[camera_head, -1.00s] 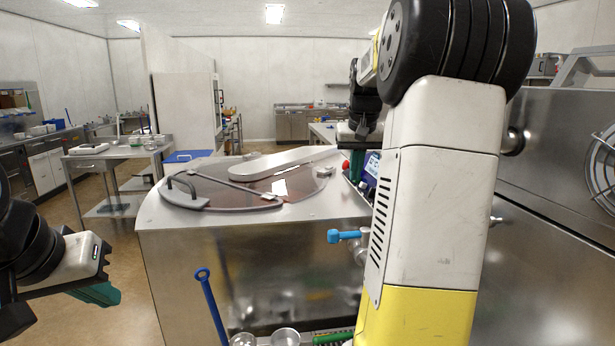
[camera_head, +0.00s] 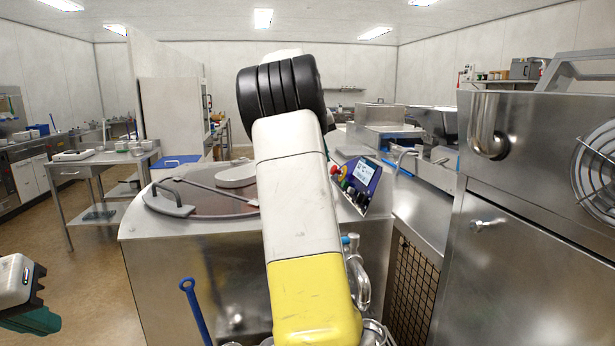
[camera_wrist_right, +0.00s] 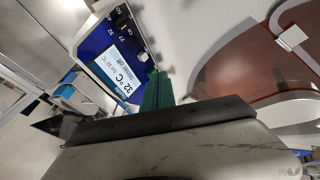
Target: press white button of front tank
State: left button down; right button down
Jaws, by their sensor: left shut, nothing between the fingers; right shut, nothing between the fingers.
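The front tank (camera_head: 195,270) is a steel cabinet with a brown-tinted lid. Its blue control panel (camera_head: 360,177) is on the tank's right side, with a lit display, a red button and several small knobs. In the right wrist view the panel (camera_wrist_right: 103,50) reads 32 °C. My right gripper (camera_wrist_right: 157,76) shows teal fingers, shut and empty, beside the panel's edge; contact cannot be told. In the head view my right arm hides it. My left gripper (camera_head: 38,320) is shut and empty at the lower left, away from the tank.
A blue-handled tool (camera_head: 195,308) stands before the tank. A steel pipe with a blue valve (camera_head: 352,243) is below the panel. A steel cabinet (camera_head: 530,210) fills the right side. A side table (camera_head: 100,160) stands at back left, with open floor before it.

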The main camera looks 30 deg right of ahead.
send_near(349, 192)
jog(key=w+f, duration=0.1)
jog(key=w, duration=0.1)
jog(key=w+a+f, duration=0.1)
jog(key=f, duration=0.1)
jog(key=shift+w+f, duration=0.15)
jog(key=shift+w, duration=0.2)
jog(key=d, duration=0.1)
jog(key=d+f, duration=0.1)
jog(key=d, duration=0.1)
jog(key=shift+s+f, duration=0.25)
jog(key=shift+s, duration=0.15)
jog(key=shift+d+f, duration=0.15)
jog(key=shift+d, duration=0.2)
jog(key=shift+s, duration=0.1)
jog(key=shift+s+d+f, duration=0.15)
jog(key=shift+d+f, duration=0.05)
jog(key=shift+d, duration=0.3)
jog(key=shift+s+d+f, duration=0.15)
jog(key=shift+d+f, duration=0.1)
jog(key=shift+d, duration=0.2)
jog(key=shift+r, duration=0.1)
jog(key=v, duration=0.7)
jog(key=shift+a+r, duration=0.3)
jog(key=shift+a, duration=0.1)
